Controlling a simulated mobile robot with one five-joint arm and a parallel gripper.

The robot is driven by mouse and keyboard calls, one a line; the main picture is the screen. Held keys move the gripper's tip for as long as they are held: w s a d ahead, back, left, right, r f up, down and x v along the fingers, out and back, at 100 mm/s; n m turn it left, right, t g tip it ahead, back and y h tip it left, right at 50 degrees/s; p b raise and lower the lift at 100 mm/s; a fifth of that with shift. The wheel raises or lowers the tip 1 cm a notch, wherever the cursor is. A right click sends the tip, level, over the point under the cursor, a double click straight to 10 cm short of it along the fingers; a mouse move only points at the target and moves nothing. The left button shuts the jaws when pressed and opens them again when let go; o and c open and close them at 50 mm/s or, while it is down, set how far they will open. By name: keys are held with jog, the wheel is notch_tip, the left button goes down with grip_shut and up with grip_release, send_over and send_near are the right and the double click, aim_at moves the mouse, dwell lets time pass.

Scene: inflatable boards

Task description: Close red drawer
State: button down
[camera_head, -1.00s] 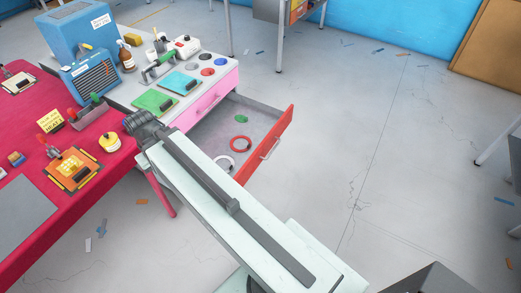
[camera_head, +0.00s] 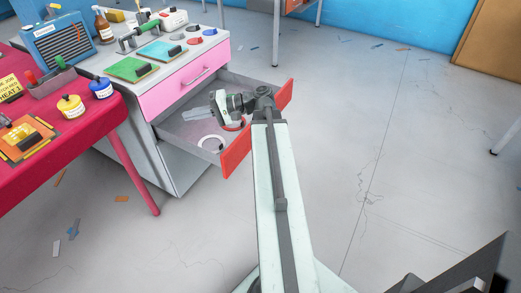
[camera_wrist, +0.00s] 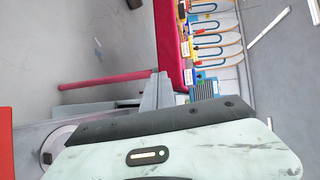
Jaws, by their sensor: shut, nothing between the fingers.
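The red drawer (camera_head: 237,152) is pulled well out of the cabinet below a shut pink drawer (camera_head: 186,88). Its red front faces lower right, and my arm hides the middle of it. My gripper (camera_head: 190,113) is shut and empty. It hangs over the open drawer, behind the red front, and points left toward the cabinet; I cannot tell whether it touches anything. A white ring (camera_head: 212,143) and a partly hidden red ring (camera_head: 236,127) lie in the drawer. In the wrist view, a strip of the red front (camera_wrist: 6,145) shows at the left edge.
The cabinet top carries a green board (camera_head: 131,68), a teal board (camera_head: 163,50) and several discs. A red table (camera_head: 90,125) with jars stands close on the left. The floor (camera_head: 400,150) right of the drawer is mostly clear.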

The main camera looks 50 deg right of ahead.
jog(key=s+d+f+m+t+h+b, duration=0.2)
jog(key=s+d+f+b, duration=0.45)
jog(key=d, duration=0.35)
jog(key=s+d+f+m+t+h+b, duration=0.25)
jog(key=s+d+f+b, duration=0.35)
jog(key=d, duration=0.3)
jog(key=s+d+f+m+t+h+b, duration=0.25)
jog(key=s+d+f+b, duration=0.3)
jog(key=s+d, duration=0.35)
jog(key=x, duration=1.5)
jog(key=shift+d+r, duration=0.4)
jog(key=shift+r, duration=0.05)
jog(key=shift+w, duration=0.1)
